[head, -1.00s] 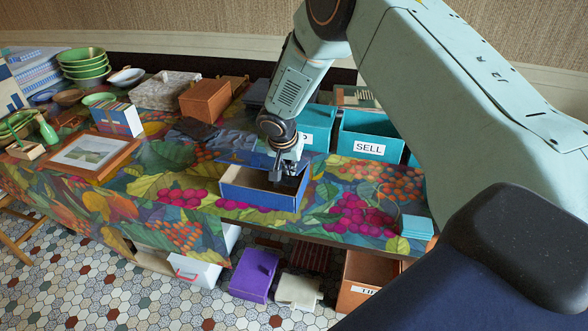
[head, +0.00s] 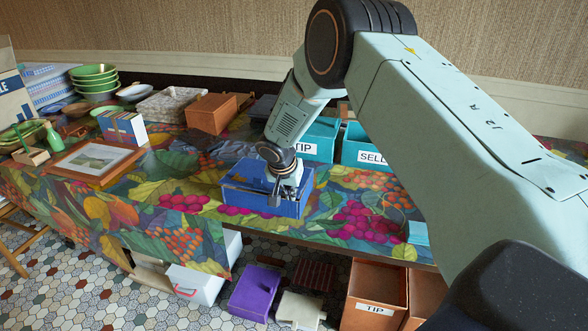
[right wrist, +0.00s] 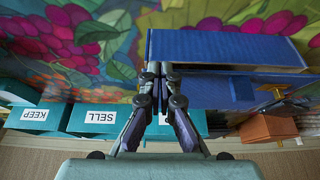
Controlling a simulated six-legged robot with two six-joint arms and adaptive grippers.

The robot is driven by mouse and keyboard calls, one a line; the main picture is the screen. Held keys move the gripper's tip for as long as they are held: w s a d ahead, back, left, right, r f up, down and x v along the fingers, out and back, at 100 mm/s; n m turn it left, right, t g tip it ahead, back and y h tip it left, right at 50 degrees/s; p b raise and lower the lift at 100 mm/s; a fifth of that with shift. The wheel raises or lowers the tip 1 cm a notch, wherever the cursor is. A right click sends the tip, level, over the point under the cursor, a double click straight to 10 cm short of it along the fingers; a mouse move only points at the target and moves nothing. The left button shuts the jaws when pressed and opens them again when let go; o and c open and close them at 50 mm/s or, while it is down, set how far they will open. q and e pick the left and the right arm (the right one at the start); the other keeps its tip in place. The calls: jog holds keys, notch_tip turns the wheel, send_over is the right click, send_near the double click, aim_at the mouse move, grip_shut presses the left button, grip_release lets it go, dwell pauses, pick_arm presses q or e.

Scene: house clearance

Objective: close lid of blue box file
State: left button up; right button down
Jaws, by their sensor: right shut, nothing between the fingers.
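The blue box file (head: 240,200) stands on the patterned table cloth near the front edge. Its lid (head: 240,175) lies low over the box, and little of the inside shows. My left gripper is not in view.
Teal crates labelled TIP (head: 318,143) and SELL (head: 365,157) stand just behind the box file. A framed picture (head: 95,158) and a brown box (head: 211,113) are to the left. Below the table are a purple box (head: 254,292) and an orange TIP crate (head: 373,300).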

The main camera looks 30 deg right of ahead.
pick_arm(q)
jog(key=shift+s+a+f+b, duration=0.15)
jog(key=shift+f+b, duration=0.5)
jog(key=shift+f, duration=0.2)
pick_arm(e)
jog(key=shift+s+f, duration=0.2)
jog(key=shift+f, duration=0.75)
jog(key=shift+a, duration=0.1)
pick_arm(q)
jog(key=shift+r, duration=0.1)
pick_arm(e)
jog(key=shift+r, duration=0.15)
pick_arm(q)
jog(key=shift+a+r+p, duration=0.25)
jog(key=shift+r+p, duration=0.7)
jog(key=shift+p, duration=0.15)
pick_arm(e)
jog(key=s+a+f+v, duration=0.1)
jog(key=v, duration=1.2)
jog(key=shift+a, duration=0.3)
jog(key=shift+s, duration=0.1)
